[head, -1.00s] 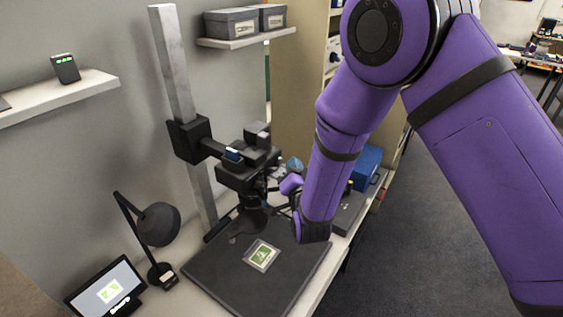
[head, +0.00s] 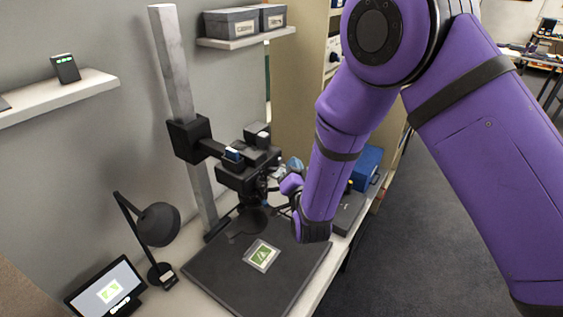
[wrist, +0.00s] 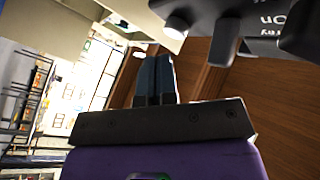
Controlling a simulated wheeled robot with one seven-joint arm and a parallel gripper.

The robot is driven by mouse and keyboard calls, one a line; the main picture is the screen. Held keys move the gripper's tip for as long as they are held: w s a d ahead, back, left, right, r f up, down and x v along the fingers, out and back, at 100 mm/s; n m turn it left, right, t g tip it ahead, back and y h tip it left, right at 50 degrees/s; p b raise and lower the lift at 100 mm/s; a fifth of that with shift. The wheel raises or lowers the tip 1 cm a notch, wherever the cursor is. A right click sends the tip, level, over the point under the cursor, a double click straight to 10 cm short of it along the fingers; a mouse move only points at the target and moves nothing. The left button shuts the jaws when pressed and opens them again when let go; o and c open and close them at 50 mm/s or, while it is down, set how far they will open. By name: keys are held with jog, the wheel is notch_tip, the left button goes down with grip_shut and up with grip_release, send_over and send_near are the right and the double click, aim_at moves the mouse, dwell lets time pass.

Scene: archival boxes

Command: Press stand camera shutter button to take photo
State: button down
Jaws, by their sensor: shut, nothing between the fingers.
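The black stand camera (head: 238,178) is mounted on a grey column (head: 174,75) above a dark baseboard. In the wrist view the dark camera body (wrist: 260,18) fills the upper right, with upside-down white lettering and dark knobs. A small pale round knob (wrist: 177,27) shows near its left edge; I cannot tell whether it is the shutter button. My gripper (wrist: 155,58) is shut and empty, its fingertips below and left of that knob, apparently apart from it. In the head view my gripper is beside the camera's right side, mostly hidden by my wrist.
A card with a green picture (head: 262,255) lies on the baseboard (head: 215,272). A black lamp (head: 158,224) and a small screen (head: 106,290) stand at the left. A blue box (head: 366,166) is behind my arm. Shelves hold grey boxes (head: 230,22) and a small device (head: 65,68).

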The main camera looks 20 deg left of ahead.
jog(key=shift+a, duration=0.1)
dwell(0.6)
jog(key=shift+w+a, duration=0.15)
jog(key=shift+a, duration=0.15)
jog(key=shift+w+a, duration=0.1)
jog(key=shift+a, duration=0.45)
dwell(0.8)
jog(key=shift+d, duration=0.1)
jog(key=shift+s+d, duration=0.25)
jog(key=shift+d, duration=0.55)
jog(key=shift+s+d, duration=0.3)
jog(key=shift+d, duration=0.5)
jog(key=shift+s+d, duration=0.25)
jog(key=shift+d, duration=0.55)
jog(key=shift+s+d, duration=0.3)
jog(key=shift+d, duration=0.5)
